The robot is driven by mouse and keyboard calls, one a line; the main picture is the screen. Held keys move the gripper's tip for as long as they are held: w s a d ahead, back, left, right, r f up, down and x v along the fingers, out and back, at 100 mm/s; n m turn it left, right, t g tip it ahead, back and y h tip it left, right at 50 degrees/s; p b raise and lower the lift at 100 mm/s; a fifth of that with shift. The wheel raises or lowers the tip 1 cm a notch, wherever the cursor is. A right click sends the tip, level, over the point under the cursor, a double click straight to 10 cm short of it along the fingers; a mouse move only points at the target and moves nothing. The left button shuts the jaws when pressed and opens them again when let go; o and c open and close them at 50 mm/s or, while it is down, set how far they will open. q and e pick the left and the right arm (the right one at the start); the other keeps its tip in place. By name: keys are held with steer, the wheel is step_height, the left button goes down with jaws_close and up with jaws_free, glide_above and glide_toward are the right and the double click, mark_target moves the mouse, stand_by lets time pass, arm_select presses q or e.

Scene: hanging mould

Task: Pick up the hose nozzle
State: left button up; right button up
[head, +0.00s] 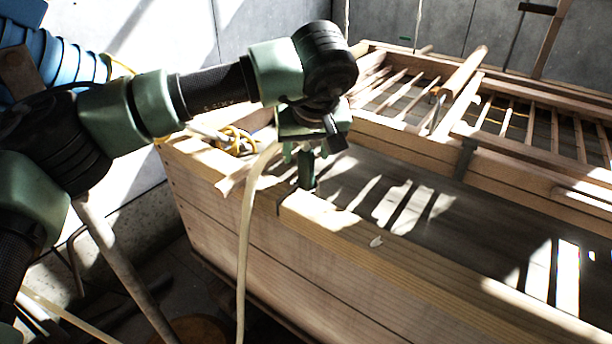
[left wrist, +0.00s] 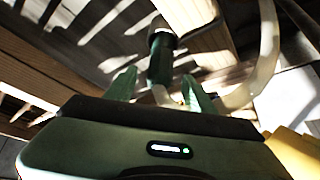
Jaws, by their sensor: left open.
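The hose nozzle is a dark green cylinder (head: 306,170) at the near left edge of the wooden vat, below my left gripper (head: 301,152). In the left wrist view the nozzle (left wrist: 161,58) has a darker, wider end at the top. Its lower part shows between the two green fingertips of my left gripper (left wrist: 160,88). The fingers are apart, with visible gaps on both sides of the nozzle. A cream hose (head: 246,225) hangs down over the vat's outer side; it also curves at the right in the left wrist view (left wrist: 267,55). My right gripper is not in view.
The large wooden vat (head: 330,240) fills the middle, with sunlit stripes on its dark inner surface (head: 410,205). A slatted wooden frame (head: 500,120) lies across its far side. Yellow cord (head: 235,137) lies near the left corner. Blue ribbed material (head: 75,62) stands far left.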

arm_select(q)
steer(key=shift+x, duration=1.2)
steer(key=shift+s, duration=0.1)
jaws_close()
